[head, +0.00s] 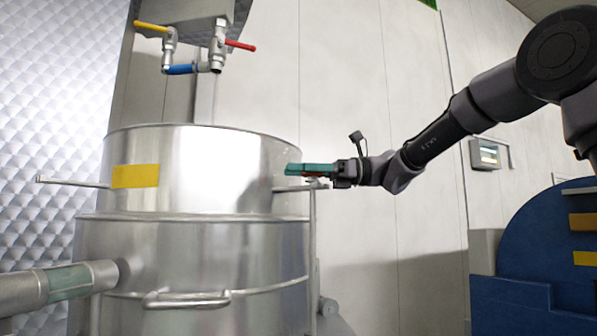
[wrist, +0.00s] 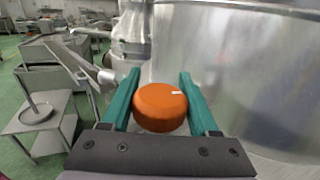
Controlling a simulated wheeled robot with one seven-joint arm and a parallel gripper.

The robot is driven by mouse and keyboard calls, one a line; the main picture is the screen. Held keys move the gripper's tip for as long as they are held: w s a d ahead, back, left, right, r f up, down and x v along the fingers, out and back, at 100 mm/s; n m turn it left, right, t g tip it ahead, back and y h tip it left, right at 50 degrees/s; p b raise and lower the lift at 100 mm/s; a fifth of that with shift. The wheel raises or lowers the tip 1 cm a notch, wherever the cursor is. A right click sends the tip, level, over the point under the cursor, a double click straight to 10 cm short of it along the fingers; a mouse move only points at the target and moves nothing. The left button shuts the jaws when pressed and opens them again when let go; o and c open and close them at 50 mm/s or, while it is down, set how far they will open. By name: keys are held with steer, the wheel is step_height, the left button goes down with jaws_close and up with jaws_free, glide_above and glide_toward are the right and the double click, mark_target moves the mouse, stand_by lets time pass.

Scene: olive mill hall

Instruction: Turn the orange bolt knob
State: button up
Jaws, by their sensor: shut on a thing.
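The orange bolt knob (wrist: 158,108) is a round cap with a short white mark near its right edge, in the middle of the wrist view. My gripper (wrist: 159,76) has its two teal fingers on either side of the knob and is shut on it. In the head view my gripper (head: 291,169) reaches in from the right, level, at the right side of the steel tank (head: 230,160). The fingers largely hide the knob in that view.
Pipes with yellow, red and blue valve handles (head: 180,69) hang above the tank. A blue machine (head: 540,245) stands at the lower right. A control panel (head: 489,154) is on the wall. Grey tables (wrist: 38,118) stand at left in the wrist view.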

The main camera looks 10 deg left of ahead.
steer(key=o, duration=1.4)
steer(key=shift+d, duration=0.15)
steer(key=v, duration=1)
steer(key=shift+w+d, duration=0.1)
steer(key=shift+d, duration=0.2)
steer(key=shift+c, duration=0.4)
